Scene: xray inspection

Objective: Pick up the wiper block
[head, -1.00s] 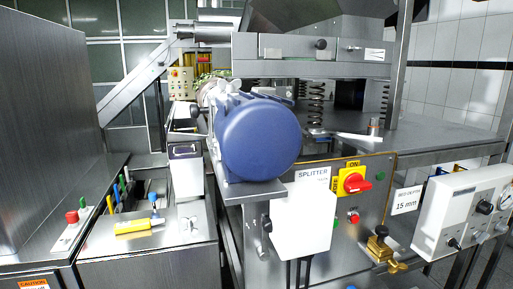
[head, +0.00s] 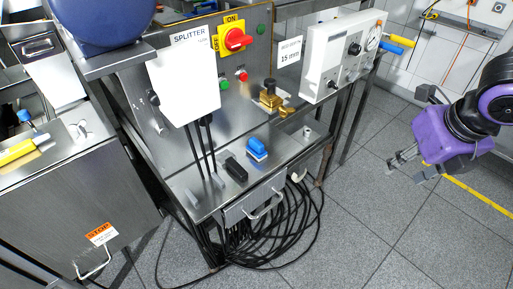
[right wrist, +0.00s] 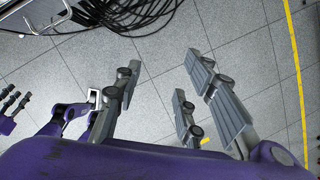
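A blue block with a pale lower edge (head: 256,149), which looks like the wiper block, lies on the low steel shelf (head: 207,192) under the splitter panel in the head view. A black block (head: 236,169) lies just left of it. My right gripper (head: 408,170) is well to the right of the shelf, over the floor, apart from both blocks. The right wrist view shows its grey fingers (right wrist: 163,78) spread with nothing between them. Part of another purple gripper, seemingly my left (right wrist: 12,104), shows at the left edge there; its opening is unclear.
The splitter panel (head: 176,117) with a red switch (head: 235,40) rises behind the shelf. A white gauge box (head: 338,54) juts out at right. Black cables (head: 275,240) hang below a drawer (head: 250,203). Open floor (head: 370,225) lies between shelf and right gripper.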

